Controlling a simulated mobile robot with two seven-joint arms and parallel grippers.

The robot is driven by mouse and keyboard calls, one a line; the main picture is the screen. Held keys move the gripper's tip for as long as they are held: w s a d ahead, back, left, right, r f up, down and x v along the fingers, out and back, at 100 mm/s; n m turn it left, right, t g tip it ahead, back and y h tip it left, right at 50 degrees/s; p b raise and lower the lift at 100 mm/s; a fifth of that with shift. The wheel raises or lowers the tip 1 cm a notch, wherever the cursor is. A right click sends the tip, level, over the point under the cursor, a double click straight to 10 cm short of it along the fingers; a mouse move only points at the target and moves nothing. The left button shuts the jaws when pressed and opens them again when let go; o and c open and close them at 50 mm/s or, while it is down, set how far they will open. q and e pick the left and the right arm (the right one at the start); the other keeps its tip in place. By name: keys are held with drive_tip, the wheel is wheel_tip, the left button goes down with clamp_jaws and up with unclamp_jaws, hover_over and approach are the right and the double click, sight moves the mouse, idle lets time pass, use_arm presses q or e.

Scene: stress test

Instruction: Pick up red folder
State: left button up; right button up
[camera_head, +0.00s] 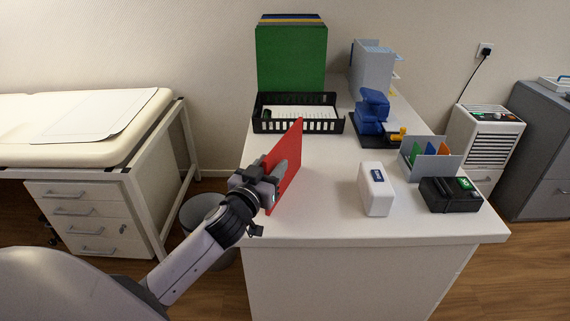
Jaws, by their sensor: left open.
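The red folder (291,168) stands upright, edge-on to me, at the left side of the white desk (325,215). My left gripper (272,178) is at the folder's left face, near its lower half. It is open. One finger shows against the red face; whether the other finger is behind the folder is hidden, and I cannot tell if they touch. My right gripper is not in view.
A white box (376,189), a black device (450,195), a grey organizer (412,164) and a blue stapler-like tool (372,110) occupy the right. The desk's front middle is clear.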

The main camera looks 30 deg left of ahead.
use_arm(q)
drive_tip(key=shift+w+a, duration=0.15)
drive_tip(key=shift+w, duration=1.1)
clamp_jaws()
drive_tip(key=shift+r, duration=0.6)
wheel_tip(320, 180, up, 19)
drive_tip(key=p, duration=0.4)
drive_tip(key=shift+f, duration=0.1)
